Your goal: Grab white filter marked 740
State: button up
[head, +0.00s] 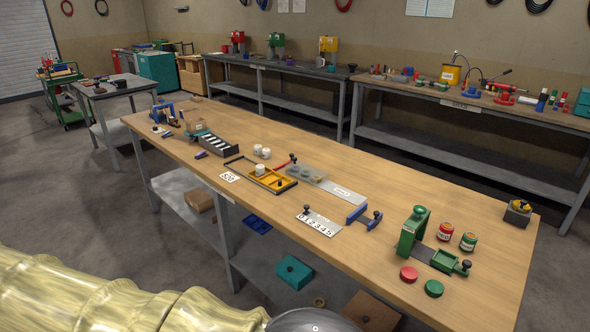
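Three small white cylinders stand near the middle of the long wooden table. Two are close together, one on the left (258,149) and one on the right (266,153). The third white cylinder (260,170) stands nearer, at the yellow tray (277,182). Any marking on them is too small to read, so I cannot tell which is marked 740. A small white card (229,177) with dark print lies on the table to the left of the tray; its print is not legible. My gripper is not in view.
The wooden table (460,215) also holds a black-and-white striped rack (216,143), a grey plate (340,191), a numbered plate (318,222), a green press (413,232) and red and green cans. A lower shelf carries boxes. Workbenches line the back wall.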

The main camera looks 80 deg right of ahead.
aim_at(260, 168)
jog(key=u, duration=0.2)
jog(key=k, duration=0.55)
jog(key=z, duration=2.1)
